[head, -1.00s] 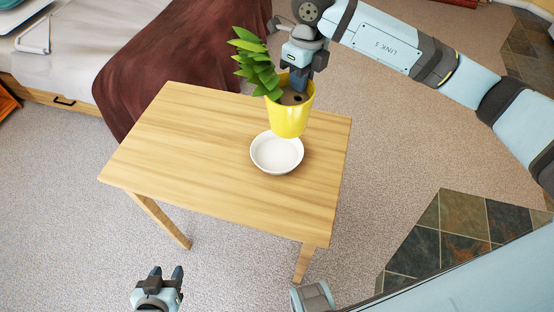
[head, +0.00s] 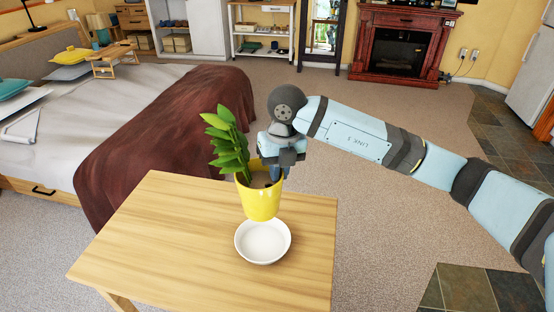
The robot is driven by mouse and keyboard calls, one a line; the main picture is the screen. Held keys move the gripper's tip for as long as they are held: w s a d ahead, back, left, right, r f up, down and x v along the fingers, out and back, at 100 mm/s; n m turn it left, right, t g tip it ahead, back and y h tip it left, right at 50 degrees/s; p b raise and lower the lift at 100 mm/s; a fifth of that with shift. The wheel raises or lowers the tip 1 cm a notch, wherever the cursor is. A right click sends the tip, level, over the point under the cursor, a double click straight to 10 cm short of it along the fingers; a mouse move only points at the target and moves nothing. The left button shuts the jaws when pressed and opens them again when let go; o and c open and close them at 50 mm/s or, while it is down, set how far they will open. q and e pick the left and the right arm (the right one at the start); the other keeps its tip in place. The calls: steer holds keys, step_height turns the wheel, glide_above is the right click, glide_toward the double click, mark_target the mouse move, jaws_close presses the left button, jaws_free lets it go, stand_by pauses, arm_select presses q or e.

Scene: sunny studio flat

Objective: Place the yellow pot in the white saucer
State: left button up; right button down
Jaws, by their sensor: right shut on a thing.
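The yellow pot (head: 261,200) holds a green leafy plant (head: 229,143) and is upright. My right gripper (head: 273,176) is shut on the pot's rim at its right side. The white saucer (head: 263,243) lies empty on the wooden table (head: 180,245). The pot's base covers part of the saucer's far rim in the picture, and the pot looks held up above the table. The exact gap between pot and saucer is hard to tell. My left gripper is out of view.
The table top around the saucer is clear. A bed with a brown blanket (head: 165,135) stands behind left. A fireplace (head: 403,45), a white shelf (head: 262,30) and a white cabinet (head: 188,28) stand far back. Open carpet (head: 400,235) lies to the right.

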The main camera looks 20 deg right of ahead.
step_height(320, 180, down, 8)
steer(key=shift+f, duration=0.25)
step_height(320, 180, down, 5)
steer(key=shift+f, duration=0.3)
steer(key=c, duration=1.6)
jaws_free()
steer(key=shift+f, duration=0.15)
steer(key=o, duration=0.4)
steer(key=shift+c, duration=0.2)
